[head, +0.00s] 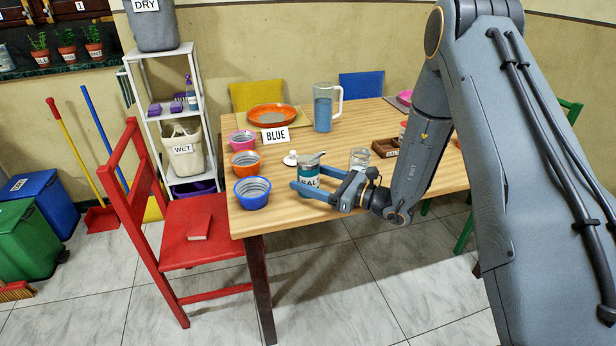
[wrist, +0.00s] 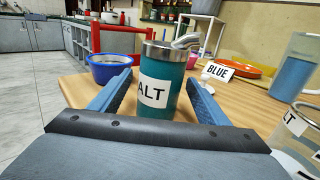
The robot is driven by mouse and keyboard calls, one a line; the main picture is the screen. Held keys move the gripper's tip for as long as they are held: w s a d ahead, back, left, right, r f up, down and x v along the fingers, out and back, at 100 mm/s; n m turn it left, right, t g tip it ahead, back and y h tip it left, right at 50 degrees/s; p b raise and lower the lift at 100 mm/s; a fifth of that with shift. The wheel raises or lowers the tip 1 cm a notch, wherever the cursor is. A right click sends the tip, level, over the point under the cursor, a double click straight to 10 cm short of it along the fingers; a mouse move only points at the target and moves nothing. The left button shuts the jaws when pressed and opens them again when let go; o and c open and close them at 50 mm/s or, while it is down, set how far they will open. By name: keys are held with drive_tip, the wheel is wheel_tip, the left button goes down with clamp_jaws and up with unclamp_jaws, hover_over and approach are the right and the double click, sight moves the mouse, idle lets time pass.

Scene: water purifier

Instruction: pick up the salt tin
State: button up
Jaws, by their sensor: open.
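The salt tin (head: 308,172) is a teal cylinder with a metal top and spout and a white label; it stands upright on the wooden table (head: 275,215). In the wrist view the salt tin (wrist: 166,75) stands between the two blue fingers of my gripper (wrist: 163,95), with visible gaps on both sides. My gripper (head: 312,180) is open, low over the table, reaching in from the right with its fingers around the tin. The lower part of the tin is partly hidden by a finger in the head view.
Blue (head: 252,192), orange (head: 245,163) and pink (head: 242,141) bowls line the left table edge. A glass jar (head: 360,158) stands right of the tin, near my gripper. A white lid (head: 290,158), a BLUE sign (head: 275,135) and a pitcher (head: 326,107) stand behind. A red chair (head: 190,225) is left.

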drive_tip(key=x, duration=0.4)
drive_tip(key=shift+w+a+p, duration=0.1)
drive_tip(key=shift+a+p, duration=0.15)
drive_tip(key=shift+p, duration=0.1)
drive_tip(key=c, duration=1.3)
drive_tip(key=shift+c, duration=0.6)
drive_tip(key=shift+r, duration=0.1)
